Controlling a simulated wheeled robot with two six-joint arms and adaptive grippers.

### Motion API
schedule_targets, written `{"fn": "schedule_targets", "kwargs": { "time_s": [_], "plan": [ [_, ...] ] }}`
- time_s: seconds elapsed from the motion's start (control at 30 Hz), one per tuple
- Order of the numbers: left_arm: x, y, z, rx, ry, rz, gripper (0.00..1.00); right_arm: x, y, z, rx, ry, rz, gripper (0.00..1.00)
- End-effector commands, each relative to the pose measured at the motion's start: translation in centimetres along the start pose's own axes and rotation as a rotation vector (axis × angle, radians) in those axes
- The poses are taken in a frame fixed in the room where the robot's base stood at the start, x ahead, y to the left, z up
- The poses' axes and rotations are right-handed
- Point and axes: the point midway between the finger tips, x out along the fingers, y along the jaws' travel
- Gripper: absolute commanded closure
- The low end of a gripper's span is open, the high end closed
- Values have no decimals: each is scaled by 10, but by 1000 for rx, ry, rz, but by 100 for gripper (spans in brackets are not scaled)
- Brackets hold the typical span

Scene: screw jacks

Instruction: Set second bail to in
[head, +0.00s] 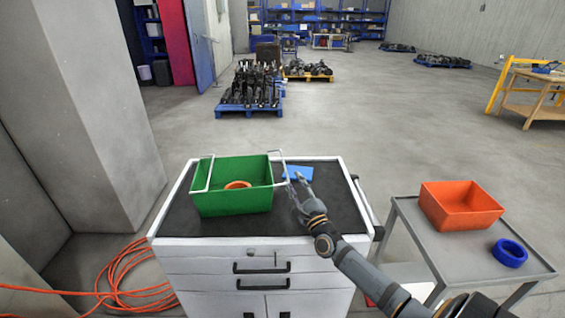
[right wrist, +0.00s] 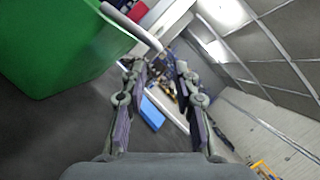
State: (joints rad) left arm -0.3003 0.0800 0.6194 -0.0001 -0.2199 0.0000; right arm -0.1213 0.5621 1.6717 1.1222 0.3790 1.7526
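The green crate (head: 232,203) stands on the dark top of the white cabinet, with two white wire bails. The left bail (head: 209,175) leans inward over the crate. The right bail (head: 286,167) sticks outward past the crate's right rim. My right gripper (head: 296,178) is open and empty, just right of the right bail's outer bar. In the right wrist view the crate (right wrist: 50,45) fills the upper left, and the bail (right wrist: 135,28) reaches toward the space between the open fingertips (right wrist: 156,66). I cannot tell whether they touch. My left gripper is not in view.
An orange ring (head: 238,185) lies in the crate. A flat blue item (head: 299,172) lies behind my right gripper. A grey cart (head: 425,237) on the right holds an orange bin (head: 460,212) and a blue ring (head: 509,253). The cabinet top (head: 335,205) is otherwise clear.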

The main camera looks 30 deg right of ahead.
Motion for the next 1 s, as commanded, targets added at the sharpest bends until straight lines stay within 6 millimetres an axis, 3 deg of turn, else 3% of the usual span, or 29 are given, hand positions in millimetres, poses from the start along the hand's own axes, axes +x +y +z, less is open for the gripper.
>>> {"fn": "schedule_targets", "kwargs": {
  "time_s": [0.2,0.4,0.8,1.0],
  "plan": [
    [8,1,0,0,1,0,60,47,1,-1,4,0,-5,70],
    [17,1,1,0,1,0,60,80,1,-1,1,0,-2,70],
    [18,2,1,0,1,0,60,91,0,0,1,2,1,70],
    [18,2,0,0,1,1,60,90,0,0,1,2,1,97]
  ]
}}
